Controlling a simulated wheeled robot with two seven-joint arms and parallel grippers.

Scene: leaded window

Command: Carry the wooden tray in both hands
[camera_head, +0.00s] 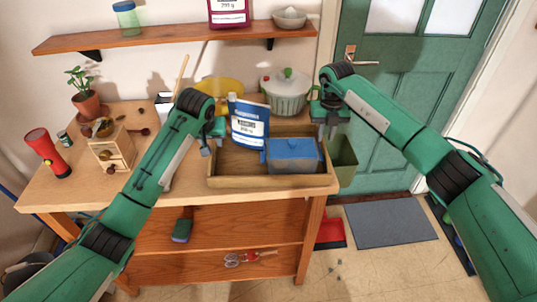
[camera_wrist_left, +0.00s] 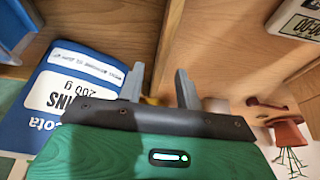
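The wooden tray (camera_head: 225,183) sits on the workbench near its front right. It holds a blue lidded box (camera_head: 292,155) and an upright blue and white bag (camera_head: 249,124). My left gripper (camera_head: 207,147) is at the tray's left side. In the left wrist view, my left gripper's fingers (camera_wrist_left: 158,88) are apart, with the tray's wall edge (camera_wrist_left: 170,40) running between them; I cannot tell whether they touch it. The bag (camera_wrist_left: 70,95) shows beside that wall. My right gripper (camera_head: 327,128) is at the tray's right rear corner; its finger gap is too small to judge.
A grey-white pot (camera_head: 285,95) and a yellow item (camera_head: 220,88) stand behind the tray. A wooden grinder (camera_head: 112,152), plant pot (camera_head: 88,104) and red flashlight (camera_head: 48,153) are at the left. A shelf (camera_head: 175,38) hangs above. A green bin (camera_head: 344,160) stands right of the bench.

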